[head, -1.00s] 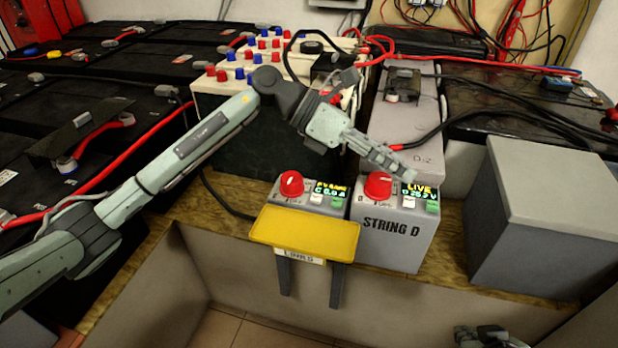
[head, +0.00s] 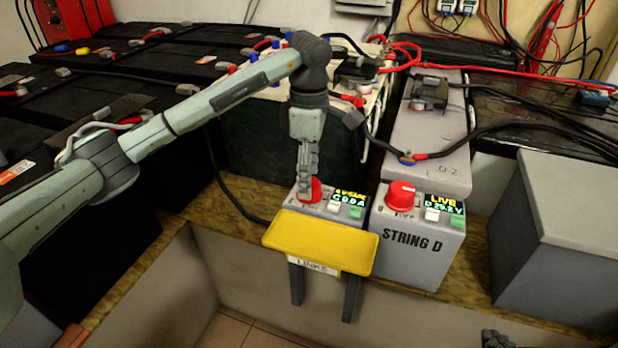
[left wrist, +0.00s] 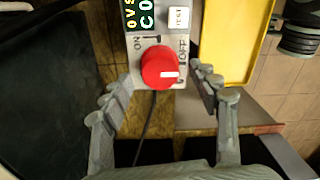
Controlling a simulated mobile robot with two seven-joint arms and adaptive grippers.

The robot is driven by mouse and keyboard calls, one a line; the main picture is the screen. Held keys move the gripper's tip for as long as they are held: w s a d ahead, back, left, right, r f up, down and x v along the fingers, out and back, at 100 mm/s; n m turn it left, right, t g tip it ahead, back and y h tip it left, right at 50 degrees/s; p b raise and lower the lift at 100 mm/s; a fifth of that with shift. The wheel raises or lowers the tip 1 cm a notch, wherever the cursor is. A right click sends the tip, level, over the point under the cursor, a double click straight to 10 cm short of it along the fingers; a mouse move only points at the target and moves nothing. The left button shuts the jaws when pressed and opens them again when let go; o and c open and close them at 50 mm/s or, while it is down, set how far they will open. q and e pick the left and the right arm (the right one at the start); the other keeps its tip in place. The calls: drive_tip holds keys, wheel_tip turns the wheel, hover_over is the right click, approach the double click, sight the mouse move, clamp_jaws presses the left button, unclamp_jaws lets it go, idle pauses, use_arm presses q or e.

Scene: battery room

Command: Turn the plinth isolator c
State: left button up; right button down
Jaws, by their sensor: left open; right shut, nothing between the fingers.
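The plinth isolator C (head: 328,208) is a grey box behind a yellow tray, with a red knob (head: 310,188), a lit display, and a white and a green button. In the left wrist view its knob (left wrist: 160,67) has a white mark pointing right, on the OFF side; ON is printed at upper left. The display shows a C; the rest is partly unreadable. My left gripper (head: 306,190) points down over this knob. In the left wrist view its open fingers (left wrist: 165,88) stand either side of the knob, with no clear contact. My right gripper (head: 496,340) shows only partly, at the bottom edge, shut.
The STRING D isolator (head: 415,245) stands close on the right, with a red knob and a LIVE display. The yellow tray (head: 320,240) juts out in front of isolator C. A grey box (head: 560,230) is further right. Batteries and cables lie behind.

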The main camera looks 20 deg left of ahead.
use_arm(q)
drive_tip(key=shift+f, duration=0.5)
drive_tip(key=shift+c, duration=0.5)
drive_tip(key=c, duration=1.1)
drive_tip(key=shift+o, duration=0.2)
